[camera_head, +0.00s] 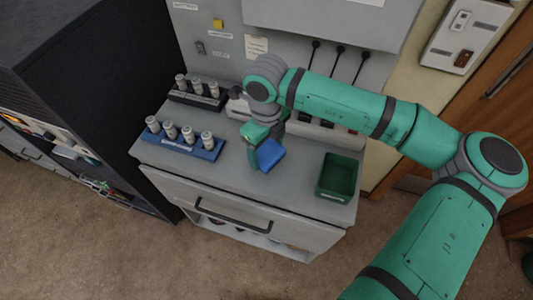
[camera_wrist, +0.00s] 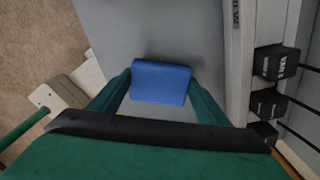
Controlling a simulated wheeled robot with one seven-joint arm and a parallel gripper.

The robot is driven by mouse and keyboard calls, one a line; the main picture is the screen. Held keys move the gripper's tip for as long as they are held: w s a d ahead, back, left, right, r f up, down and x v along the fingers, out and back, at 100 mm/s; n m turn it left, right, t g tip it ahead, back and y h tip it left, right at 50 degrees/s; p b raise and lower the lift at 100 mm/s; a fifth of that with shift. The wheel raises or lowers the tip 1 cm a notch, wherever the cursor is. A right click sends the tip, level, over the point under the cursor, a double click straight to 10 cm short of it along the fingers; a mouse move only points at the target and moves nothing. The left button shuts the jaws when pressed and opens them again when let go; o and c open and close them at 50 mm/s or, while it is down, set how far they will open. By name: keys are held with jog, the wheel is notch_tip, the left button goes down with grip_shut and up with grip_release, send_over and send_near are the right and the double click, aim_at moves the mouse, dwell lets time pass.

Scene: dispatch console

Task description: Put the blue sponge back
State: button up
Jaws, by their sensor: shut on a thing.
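The blue sponge (camera_head: 270,154) is a small blue block above the grey console top, between the blue rack and the green bin. My gripper (camera_head: 258,152) is shut on it. In the wrist view the sponge (camera_wrist: 161,82) sits between the two green fingers of my gripper (camera_wrist: 160,88), which touch its left and right sides. I cannot tell whether its lower side touches the console top. A green open bin (camera_head: 339,178) stands to the right of the sponge and looks empty.
A blue rack (camera_head: 183,146) with several pale cylinders stands on the left of the console top (camera_head: 235,178). A dark rack (camera_head: 197,99) with more cylinders stands behind it. Black plugs (camera_wrist: 272,62) and cables are along the back panel. The front middle of the top is clear.

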aim_at(267, 153)
jog(key=shift+s+f, duration=0.1)
jog(key=shift+f, duration=1)
jog(key=shift+f, duration=0.1)
jog(key=o, duration=1.4)
notch_tip(267, 153, up, 12)
jog(key=shift+r, duration=0.15)
jog(key=shift+s, duration=0.1)
